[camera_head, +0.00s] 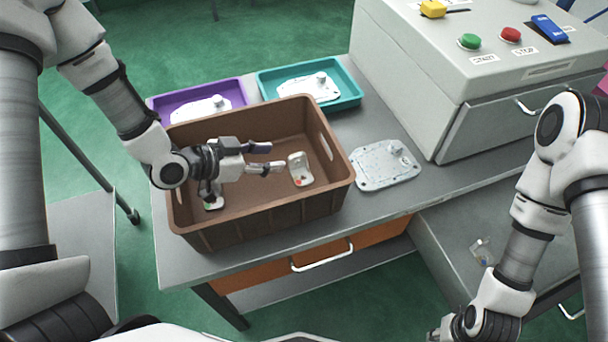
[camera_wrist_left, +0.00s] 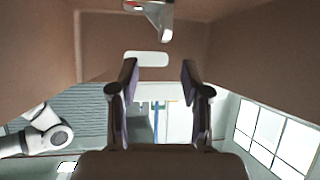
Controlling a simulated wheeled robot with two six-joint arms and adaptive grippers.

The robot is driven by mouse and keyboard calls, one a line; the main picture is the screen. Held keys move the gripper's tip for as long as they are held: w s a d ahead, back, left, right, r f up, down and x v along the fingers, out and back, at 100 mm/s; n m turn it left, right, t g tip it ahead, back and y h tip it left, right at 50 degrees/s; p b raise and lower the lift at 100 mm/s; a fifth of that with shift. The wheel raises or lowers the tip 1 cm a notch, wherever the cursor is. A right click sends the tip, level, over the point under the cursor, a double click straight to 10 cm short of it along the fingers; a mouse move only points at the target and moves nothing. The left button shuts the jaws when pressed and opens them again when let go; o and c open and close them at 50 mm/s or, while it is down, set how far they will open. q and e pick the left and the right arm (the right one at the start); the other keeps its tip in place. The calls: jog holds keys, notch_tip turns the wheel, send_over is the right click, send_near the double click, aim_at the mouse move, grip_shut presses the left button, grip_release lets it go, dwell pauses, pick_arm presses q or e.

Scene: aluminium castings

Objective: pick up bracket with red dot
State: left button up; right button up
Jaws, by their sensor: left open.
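The bracket with a red dot (camera_head: 301,167) is a small light-grey angled part inside the brown crate (camera_head: 262,215), near its right wall. My left gripper (camera_head: 268,158) is inside the crate mouth, open and empty, with its fingers pointing right toward this bracket and apart from it. In the left wrist view the bracket (camera_wrist_left: 158,18) shows at the top edge, beyond the open fingers (camera_wrist_left: 158,80). Another small bracket (camera_head: 213,197) lies at the crate's left, partly hidden by my gripper. My right gripper (camera_head: 440,335) shows only partly at the bottom edge.
A purple tray (camera_head: 240,90) and a teal tray (camera_head: 353,98) behind the crate each hold a casting. A flat casting (camera_head: 385,165) lies on the grey table right of the crate. A grey control box (camera_head: 440,75) with buttons stands at the back right.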

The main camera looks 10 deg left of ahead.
aim_at(291, 158)
pick_arm(q)
jog(key=shift+w+d+f+b, duration=0.1)
jog(key=shift+f+b, duration=0.25)
jog(key=shift+f, duration=0.5)
jog(key=x, duration=0.4)
jog(key=p+x, duration=0.1)
jog(key=x, duration=0.2)
jog(key=shift+w+d, duration=0.15)
jog(key=shift+w, duration=0.4)
grip_shut()
